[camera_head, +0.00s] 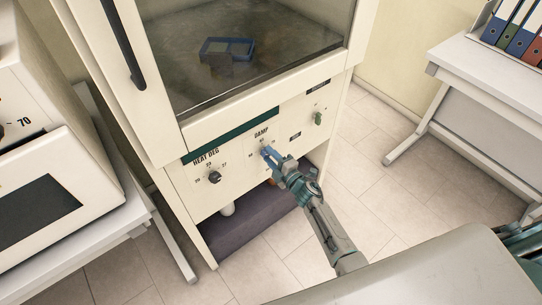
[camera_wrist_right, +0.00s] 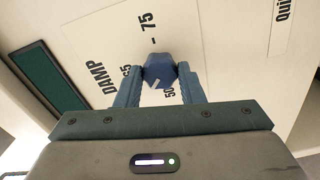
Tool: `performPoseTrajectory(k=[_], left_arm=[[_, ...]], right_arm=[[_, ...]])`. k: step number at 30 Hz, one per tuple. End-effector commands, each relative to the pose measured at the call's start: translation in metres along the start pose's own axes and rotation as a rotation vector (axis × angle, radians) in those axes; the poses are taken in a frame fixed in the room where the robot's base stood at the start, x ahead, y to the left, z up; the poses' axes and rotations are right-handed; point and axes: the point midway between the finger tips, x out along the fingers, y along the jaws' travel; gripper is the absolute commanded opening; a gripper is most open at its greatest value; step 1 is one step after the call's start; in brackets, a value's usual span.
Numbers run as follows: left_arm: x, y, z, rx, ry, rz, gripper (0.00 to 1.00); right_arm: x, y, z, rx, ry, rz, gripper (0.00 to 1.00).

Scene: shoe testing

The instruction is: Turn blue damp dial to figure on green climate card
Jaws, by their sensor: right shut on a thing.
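The blue damp dial (camera_wrist_right: 160,72) sits on the cream cabinet front under the word DAMP. My right gripper (camera_wrist_right: 158,78) has a finger on each side of it and is shut on it. A white mark shows on the dial's lower part in the wrist view; I cannot tell which figure it meets. Figures 50 and 75 are readable there, and another is partly hidden by a finger. In the head view, my right gripper (camera_head: 267,153) covers most of the dial. No green climate card with a readable figure shows. My left gripper is not in view.
A black HEAT DEG dial (camera_head: 214,177) is left of the gripper and a green knob (camera_head: 318,118) is to the right. A blank dark green strip (camera_head: 232,134) runs above the dials. The glass chamber above holds a blue-framed item (camera_head: 228,48). White tables stand at both sides.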

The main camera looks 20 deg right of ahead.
Motion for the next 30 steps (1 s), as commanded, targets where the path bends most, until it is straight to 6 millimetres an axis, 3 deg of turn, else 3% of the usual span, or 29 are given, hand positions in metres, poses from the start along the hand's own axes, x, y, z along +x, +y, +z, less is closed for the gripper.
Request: performPoseTrajectory(k=[12, 13, 15, 16, 25, 30], left_arm=[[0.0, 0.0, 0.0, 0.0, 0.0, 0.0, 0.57], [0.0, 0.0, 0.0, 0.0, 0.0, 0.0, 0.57], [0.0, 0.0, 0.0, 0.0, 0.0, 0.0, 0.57], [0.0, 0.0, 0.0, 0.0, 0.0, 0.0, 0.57], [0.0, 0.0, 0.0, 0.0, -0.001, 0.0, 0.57], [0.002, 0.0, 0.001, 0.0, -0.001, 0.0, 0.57]], right_arm=[[-0.001, -0.002, 0.0, 0.006, 0.0, -0.002, 0.12], [-0.001, -0.002, 0.0, 0.006, 0.0, -0.002, 0.41], [-0.001, -0.001, 0.0, 0.006, 0.0, -0.002, 0.54], [-0.001, -0.001, 0.0, 0.006, 0.0, -0.002, 0.57], [-0.002, -0.001, 0.0, 0.005, 0.0, -0.001, 0.57], [-0.021, -0.003, 0.001, 0.004, -0.001, -0.002, 0.57]])
